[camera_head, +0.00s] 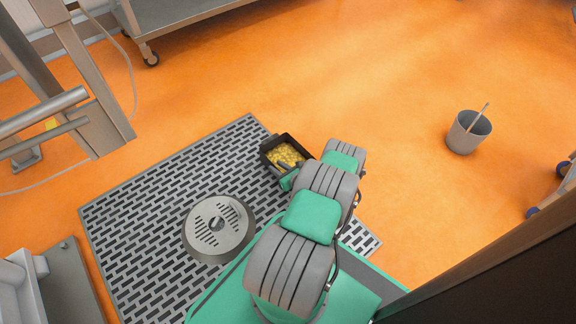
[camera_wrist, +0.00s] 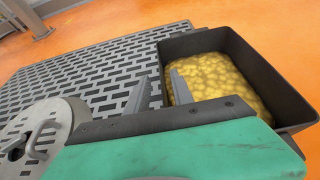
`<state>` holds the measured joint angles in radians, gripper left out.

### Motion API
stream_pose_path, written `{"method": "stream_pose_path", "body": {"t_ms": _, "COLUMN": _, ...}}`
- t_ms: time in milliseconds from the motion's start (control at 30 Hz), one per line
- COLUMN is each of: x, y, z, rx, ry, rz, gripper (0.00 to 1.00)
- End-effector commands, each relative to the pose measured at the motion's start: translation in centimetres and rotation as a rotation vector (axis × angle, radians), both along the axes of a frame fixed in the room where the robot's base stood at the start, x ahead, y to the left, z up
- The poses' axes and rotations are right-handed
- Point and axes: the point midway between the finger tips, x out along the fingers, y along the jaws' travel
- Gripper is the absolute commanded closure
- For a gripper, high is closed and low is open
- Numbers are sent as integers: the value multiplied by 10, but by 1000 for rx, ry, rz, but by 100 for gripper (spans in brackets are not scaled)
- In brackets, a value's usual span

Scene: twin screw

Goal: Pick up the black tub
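The black tub (camera_head: 300,146) stands upright at the far right edge of the grey slotted grate, filled with yellow pieces. It is large at the right of the wrist view (camera_wrist: 268,78). My gripper (camera_wrist: 161,78) is open, with its two fingers apart at the tub's near left wall. One finger appears outside the wall over the grate and the other appears inside, over the yellow contents. Whether either finger touches the wall I cannot tell. In the head view my arm hides the tub's near right part and most of the gripper (camera_head: 286,170).
A round metal drain cover (camera_head: 218,228) lies on the slotted grate (camera_head: 150,200), left of my arm. A grey bucket (camera_head: 463,138) with a stick in it stands on the orange floor at right. A wheeled metal table (camera_head: 180,12) is at the back. The floor beyond the tub is clear.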

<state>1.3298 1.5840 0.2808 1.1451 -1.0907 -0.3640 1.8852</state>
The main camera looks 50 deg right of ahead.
Motion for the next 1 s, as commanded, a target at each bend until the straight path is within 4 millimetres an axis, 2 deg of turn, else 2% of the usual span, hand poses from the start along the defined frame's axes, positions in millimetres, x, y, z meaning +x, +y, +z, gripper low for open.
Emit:
{"method": "stream_pose_path", "body": {"t_ms": 33, "x": 6, "y": -1, "z": -7, "rx": 0, "ry": 1, "rz": 1, "gripper": 72}}
{"method": "stream_pose_path", "body": {"t_ms": 100, "x": 10, "y": -3, "z": -6, "rx": 0, "ry": 0, "rz": -1, "gripper": 72}}
{"method": "stream_pose_path", "body": {"t_ms": 300, "x": 10, "y": -4, "z": -5, "rx": 1, "ry": 1, "rz": -4, "gripper": 72}}
{"method": "stream_pose_path", "body": {"t_ms": 667, "x": 9, "y": -4, "z": -5, "rx": 0, "ry": 1, "rz": -4, "gripper": 100}}
{"method": "stream_pose_path", "body": {"t_ms": 1000, "x": 9, "y": -4, "z": -5, "rx": 0, "ry": 2, "rz": -4, "gripper": 100}}
